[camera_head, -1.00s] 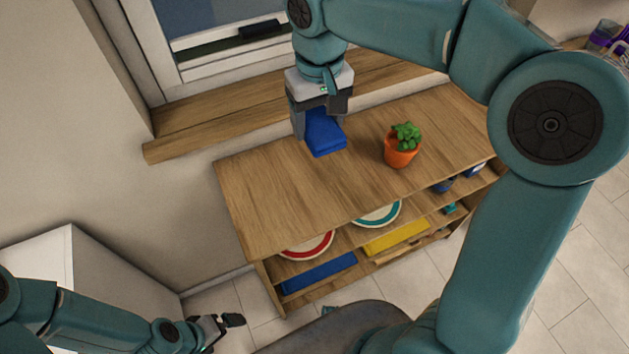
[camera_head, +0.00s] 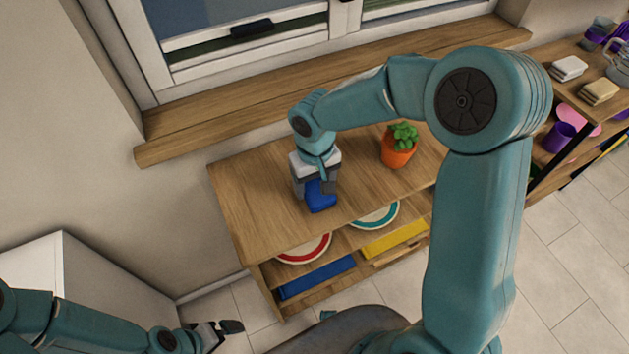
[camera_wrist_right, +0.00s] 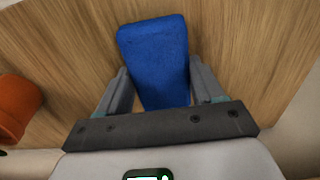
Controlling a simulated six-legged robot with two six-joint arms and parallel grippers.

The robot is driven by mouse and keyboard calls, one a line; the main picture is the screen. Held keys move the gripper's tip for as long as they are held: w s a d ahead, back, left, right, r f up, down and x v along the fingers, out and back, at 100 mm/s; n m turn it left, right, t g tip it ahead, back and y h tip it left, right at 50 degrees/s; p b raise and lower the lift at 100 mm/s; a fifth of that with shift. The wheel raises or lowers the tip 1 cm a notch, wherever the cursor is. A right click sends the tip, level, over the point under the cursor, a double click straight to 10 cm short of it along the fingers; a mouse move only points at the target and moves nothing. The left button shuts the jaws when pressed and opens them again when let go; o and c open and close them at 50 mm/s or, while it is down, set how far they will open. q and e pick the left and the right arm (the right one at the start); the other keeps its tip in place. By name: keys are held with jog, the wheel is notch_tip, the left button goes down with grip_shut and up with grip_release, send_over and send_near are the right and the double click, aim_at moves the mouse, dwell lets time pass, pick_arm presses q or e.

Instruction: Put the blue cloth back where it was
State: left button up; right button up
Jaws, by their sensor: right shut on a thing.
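The blue cloth (camera_head: 320,198) is a folded block at the top of the wooden shelf unit (camera_head: 245,211). My right gripper (camera_head: 315,187) is shut on it from above. In the right wrist view the cloth (camera_wrist_right: 155,58) sits between the two fingers (camera_wrist_right: 153,90), with wood grain behind it. Whether it touches the shelf top I cannot tell. My left gripper (camera_head: 226,331) is low at the lower left, away from the shelf, with its fingers seen too small to judge.
An orange pot with a green plant (camera_head: 397,152) stands on the shelf top, right of the cloth. Plates (camera_head: 305,247) and folded blue (camera_head: 318,276) and yellow (camera_head: 394,239) items lie on lower shelves. A second shelf (camera_head: 575,100) stands at right. The shelf top's left part is clear.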

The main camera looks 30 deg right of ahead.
aim_at(314, 184)
jog(key=shift+s+f, duration=0.1)
jog(key=shift+f, duration=0.05)
jog(key=o, duration=1.2)
jog(key=shift+r, duration=0.35)
notch_tip(314, 184, up, 12)
jog(key=shift+f+p, duration=0.15)
jog(key=shift+p, duration=0.25)
